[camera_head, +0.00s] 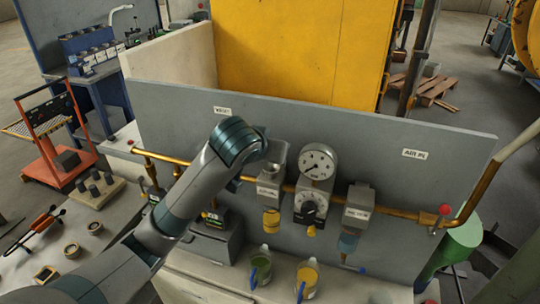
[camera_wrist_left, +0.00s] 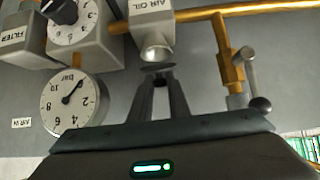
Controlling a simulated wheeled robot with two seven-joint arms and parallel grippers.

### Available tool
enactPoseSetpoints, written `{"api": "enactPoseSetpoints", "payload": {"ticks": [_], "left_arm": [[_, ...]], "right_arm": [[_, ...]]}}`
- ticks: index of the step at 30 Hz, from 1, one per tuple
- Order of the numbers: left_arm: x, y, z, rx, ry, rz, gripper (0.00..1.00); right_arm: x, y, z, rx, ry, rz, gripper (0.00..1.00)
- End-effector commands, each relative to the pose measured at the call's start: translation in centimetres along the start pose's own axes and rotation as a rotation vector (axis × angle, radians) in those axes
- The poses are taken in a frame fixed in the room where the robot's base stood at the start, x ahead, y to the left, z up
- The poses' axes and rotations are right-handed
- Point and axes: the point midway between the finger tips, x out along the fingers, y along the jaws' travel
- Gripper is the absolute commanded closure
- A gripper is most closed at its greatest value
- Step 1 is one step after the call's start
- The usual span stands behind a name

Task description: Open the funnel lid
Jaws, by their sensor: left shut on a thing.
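The air oil unit (camera_head: 268,188) hangs on the pipe at the left of the gauge. Its metal funnel (camera_head: 279,154) points up. In the left wrist view, which is upside down, the funnel (camera_wrist_left: 155,50) sits just beyond my fingertips. A thin dark disc, the funnel lid (camera_wrist_left: 157,67), lies between the fingertips and the funnel mouth. The pale mouth shows past its edge; I cannot tell whether they touch. My left gripper (camera_wrist_left: 162,82) is shut on the lid. In the head view my left arm hides its fingers. My right gripper is not in view.
A gauge and regulator (camera_head: 314,168) and the filter unit (camera_head: 358,210) stand to the right on the grey panel (camera_head: 400,135). A copper pipe (camera_head: 400,213) runs along it.

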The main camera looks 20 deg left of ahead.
Motion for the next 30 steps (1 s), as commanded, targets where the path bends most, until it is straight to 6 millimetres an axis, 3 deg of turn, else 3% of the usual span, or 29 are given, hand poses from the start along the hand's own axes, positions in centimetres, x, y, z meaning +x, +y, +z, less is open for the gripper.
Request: {"api": "enactPoseSetpoints", "payload": {"ticks": [18,30], "left_arm": [[1.7,-0.2,-2.6,-0.002,-0.534,-0.006,1.0],[2.5,-0.1,-2.9,-0.001,-0.702,-0.002,1.0]], "right_arm": [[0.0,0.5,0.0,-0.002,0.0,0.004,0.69],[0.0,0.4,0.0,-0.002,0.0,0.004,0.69]]}}
